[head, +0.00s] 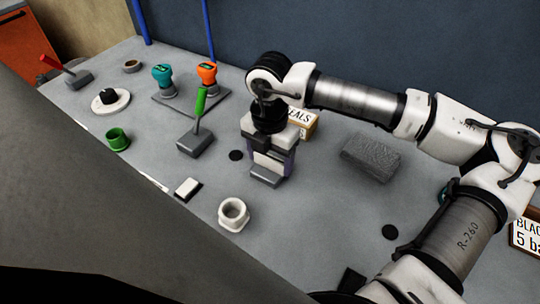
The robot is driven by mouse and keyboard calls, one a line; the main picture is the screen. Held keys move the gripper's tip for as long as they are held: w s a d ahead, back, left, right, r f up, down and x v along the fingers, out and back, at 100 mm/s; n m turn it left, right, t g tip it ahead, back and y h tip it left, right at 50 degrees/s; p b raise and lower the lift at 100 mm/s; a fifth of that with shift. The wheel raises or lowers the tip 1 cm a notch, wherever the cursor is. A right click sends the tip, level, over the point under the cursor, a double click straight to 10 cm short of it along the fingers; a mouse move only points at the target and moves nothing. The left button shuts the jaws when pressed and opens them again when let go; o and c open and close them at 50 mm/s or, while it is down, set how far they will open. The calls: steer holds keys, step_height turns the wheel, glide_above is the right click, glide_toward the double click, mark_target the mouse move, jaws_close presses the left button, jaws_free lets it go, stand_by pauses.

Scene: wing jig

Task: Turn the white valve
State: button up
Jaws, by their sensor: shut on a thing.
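My gripper (268,150) points straight down near the middle of the table. It is shut on a pale piece (268,160), low over a grey block-like base (265,179) with a purple part (290,163) at its right side. The gripper hides most of this piece, so I cannot tell for sure that it is the white valve. Two other valve-like handles, one teal (162,74) and one orange (207,73), stand upright on a grey plate at the back.
A green-handled lever (200,103) stands left of my gripper. A white hexagonal ring (233,214) and a white-topped block (187,188) lie in front. A grey rough block (370,157) and a labelled box (303,122) are to the right. A green cup (118,139) is at left.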

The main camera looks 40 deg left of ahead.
steer(key=shift+f+b, duration=0.1)
steer(key=shift+b, duration=0.25)
steer(key=n+b, duration=0.1)
steer(key=b, duration=0.1)
steer(key=n+b, duration=0.1)
steer(key=b, duration=0.1)
steer(key=shift+f+n, duration=0.25)
steer(key=shift+n, duration=0.15)
steer(key=n+b, duration=0.5)
steer(key=shift+r, duration=0.15)
steer(key=n+b, duration=0.2)
steer(key=n, duration=0.3)
steer(key=shift+r, duration=0.1)
steer(key=n+b, duration=0.1)
steer(key=n, duration=0.4)
steer(key=shift+r+b, duration=0.15)
steer(key=shift+b, duration=0.2)
steer(key=o, duration=1)
